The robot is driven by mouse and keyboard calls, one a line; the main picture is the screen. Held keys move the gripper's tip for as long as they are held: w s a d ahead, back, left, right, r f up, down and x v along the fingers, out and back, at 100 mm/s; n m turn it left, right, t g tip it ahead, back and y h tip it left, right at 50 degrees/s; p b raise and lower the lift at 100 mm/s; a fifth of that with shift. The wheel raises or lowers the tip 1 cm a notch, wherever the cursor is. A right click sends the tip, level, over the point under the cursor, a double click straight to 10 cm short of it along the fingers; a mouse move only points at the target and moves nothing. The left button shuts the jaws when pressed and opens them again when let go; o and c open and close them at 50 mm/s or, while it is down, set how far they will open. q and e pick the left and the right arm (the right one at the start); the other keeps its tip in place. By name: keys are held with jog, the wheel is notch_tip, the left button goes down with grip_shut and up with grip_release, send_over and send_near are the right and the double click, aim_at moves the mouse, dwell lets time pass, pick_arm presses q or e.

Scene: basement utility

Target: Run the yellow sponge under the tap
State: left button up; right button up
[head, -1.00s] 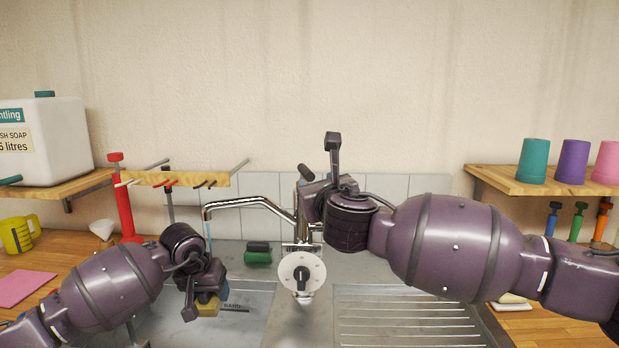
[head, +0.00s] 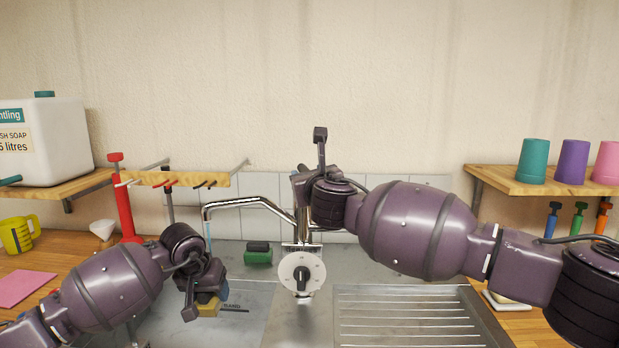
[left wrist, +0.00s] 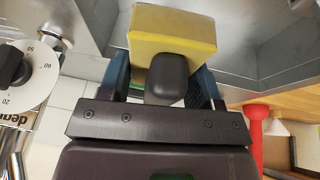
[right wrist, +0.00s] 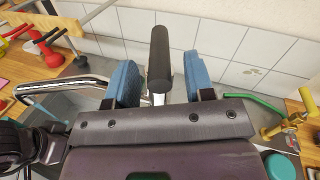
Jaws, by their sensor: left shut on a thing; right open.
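The yellow sponge (head: 207,309) hangs low over the sink basin, left of centre. My left gripper (head: 206,296) is shut on its dark grip; sponge (left wrist: 172,32) and grip also show in the left wrist view. The chrome tap (head: 250,203) stands behind the sink, its spout bent left, with the spout's end above my left gripper. A thin pale streak shows under the spout; I cannot tell whether it is water. My right gripper (head: 299,178) is open at the tap's top. In the right wrist view, the black tap lever (right wrist: 158,60) stands between its parted fingers.
A white dial (head: 302,273) sits in front of the tap. A green sponge (head: 258,256) with a dark grip lies behind the basin. The ribbed drainboard (head: 408,318) is clear. Cups stand on the right shelf (head: 520,180); a soap jug (head: 45,140) stands left.

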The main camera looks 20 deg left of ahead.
grip_shut()
jog(key=m+h, duration=0.1)
jog(key=a+m+t+h, duration=0.1)
jog(key=h, duration=0.1)
jog(key=m+t+h, duration=0.1)
jog(key=shift+s+a+h, duration=0.35)
jog(key=shift+a+h, duration=0.05)
grip_release()
jog(key=shift+s, duration=0.15)
